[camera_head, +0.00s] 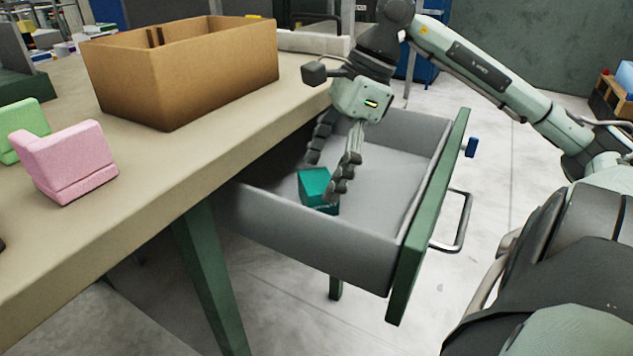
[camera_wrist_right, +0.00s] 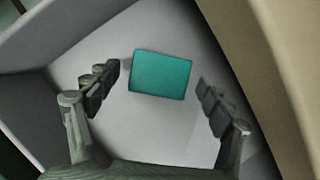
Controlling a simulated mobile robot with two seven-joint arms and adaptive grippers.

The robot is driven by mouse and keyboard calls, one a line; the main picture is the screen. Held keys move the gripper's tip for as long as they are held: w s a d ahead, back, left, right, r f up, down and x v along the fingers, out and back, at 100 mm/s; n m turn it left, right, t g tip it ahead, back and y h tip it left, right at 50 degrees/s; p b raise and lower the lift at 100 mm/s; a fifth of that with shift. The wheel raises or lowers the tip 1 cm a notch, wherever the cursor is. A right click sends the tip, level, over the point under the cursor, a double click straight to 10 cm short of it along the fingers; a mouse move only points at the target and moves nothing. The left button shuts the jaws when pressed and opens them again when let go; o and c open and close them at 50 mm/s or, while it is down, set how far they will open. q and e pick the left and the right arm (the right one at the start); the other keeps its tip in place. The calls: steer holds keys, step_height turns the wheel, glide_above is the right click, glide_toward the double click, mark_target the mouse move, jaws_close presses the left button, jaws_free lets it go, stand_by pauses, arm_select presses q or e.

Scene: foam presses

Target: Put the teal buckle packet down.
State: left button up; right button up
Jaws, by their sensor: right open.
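The teal buckle packet (camera_head: 314,187) is a small teal block inside the open drawer (camera_head: 390,190) under the table. It also shows in the right wrist view (camera_wrist_right: 160,74), lying on the pale drawer floor. My right gripper (camera_head: 331,172) reaches down into the drawer with its fingers on either side of the packet. In the right wrist view its fingers (camera_wrist_right: 157,80) are spread wide, with a gap between each finger and the packet. One finger hides part of the packet in the head view. My left gripper is not in view.
A brown cardboard box (camera_head: 180,85) stands on the table (camera_head: 150,165) above the drawer. Pink (camera_head: 65,165) and green (camera_head: 25,130) foam pieces sit at the table's left. The drawer's green front (camera_head: 425,220) has a metal handle (camera_head: 460,222). The drawer floor right of the gripper is bare.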

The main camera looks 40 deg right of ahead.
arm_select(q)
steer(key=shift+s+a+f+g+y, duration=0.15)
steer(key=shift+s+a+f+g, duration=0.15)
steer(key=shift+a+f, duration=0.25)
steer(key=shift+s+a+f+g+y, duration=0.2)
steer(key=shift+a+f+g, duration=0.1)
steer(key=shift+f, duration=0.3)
arm_select(e)
steer(key=v, duration=0.9)
